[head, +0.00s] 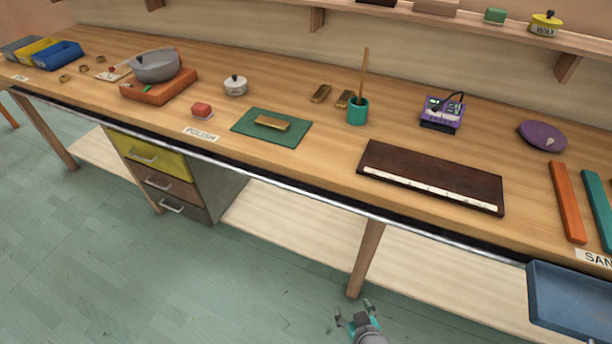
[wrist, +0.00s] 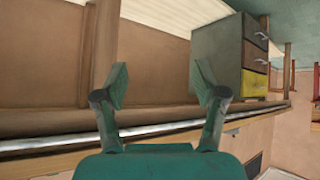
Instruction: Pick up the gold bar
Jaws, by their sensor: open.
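A gold bar (head: 272,122) lies flat on a green mat (head: 292,137) near the front edge of the workbench, in the head view. My gripper (head: 358,308) is low in front of the bench, below the bench top and far from the bars. It is open and empty. In the wrist view my gripper (wrist: 162,90) shows its two fingers spread apart, with the bench's edge and drawers beyond and no bar visible.
The teal cup (head: 357,111) holds a tall stick. A blue tray (head: 575,300) is at the lower right. Bench top between mat and board is clear.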

